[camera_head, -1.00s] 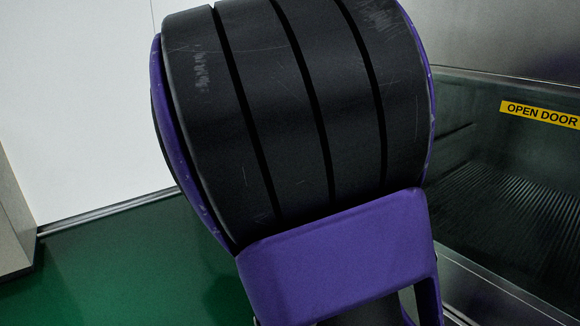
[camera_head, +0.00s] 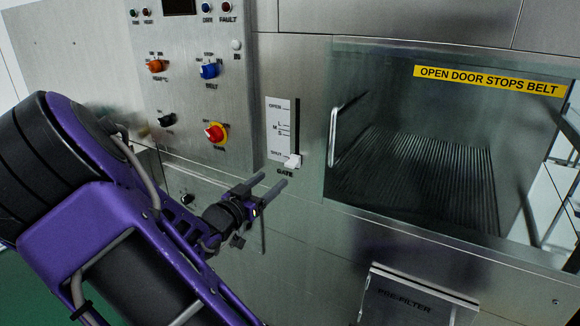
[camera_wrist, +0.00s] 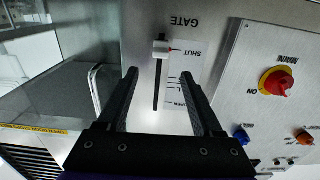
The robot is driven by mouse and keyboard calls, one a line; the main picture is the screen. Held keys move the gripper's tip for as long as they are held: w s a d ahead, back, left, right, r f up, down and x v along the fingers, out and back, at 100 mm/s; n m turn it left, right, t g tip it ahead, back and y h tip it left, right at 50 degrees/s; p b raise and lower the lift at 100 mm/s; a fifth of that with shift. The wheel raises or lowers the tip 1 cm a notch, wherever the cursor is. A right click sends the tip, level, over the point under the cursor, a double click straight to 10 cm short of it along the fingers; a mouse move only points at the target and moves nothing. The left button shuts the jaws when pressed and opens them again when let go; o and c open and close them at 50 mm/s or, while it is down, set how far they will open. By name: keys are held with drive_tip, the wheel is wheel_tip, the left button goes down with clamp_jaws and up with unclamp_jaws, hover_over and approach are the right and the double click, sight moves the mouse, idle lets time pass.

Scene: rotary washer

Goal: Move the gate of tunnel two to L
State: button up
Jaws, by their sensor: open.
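The gate control is a vertical slot with a white slider knob (camera_head: 292,160) beside a white scale plate (camera_head: 278,128). The plate reads OPEN at the top, then L, M, S and SHUT at the bottom; the knob sits at SHUT. In the wrist view the panel appears upside down, with the knob (camera_wrist: 161,47) by the word SHUT. No tunnel number is readable. My gripper (camera_head: 270,183) is open and empty, below and slightly left of the knob in the head view. In the wrist view its fingers (camera_wrist: 159,75) stand either side of the slot, apart from the knob.
A glass door (camera_head: 430,140) with a handle (camera_head: 333,137) stands right of the gate. A red and yellow MAIN switch (camera_head: 215,133) and other knobs are on the panel at left. A PRE-FILTER cover (camera_head: 415,300) is below.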

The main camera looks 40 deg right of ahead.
sight(289, 166)
drive_tip(key=b+x, duration=0.1)
drive_tip(key=x, duration=1)
drive_tip(key=shift+w, duration=0.1)
clamp_jaws()
idle(1.0)
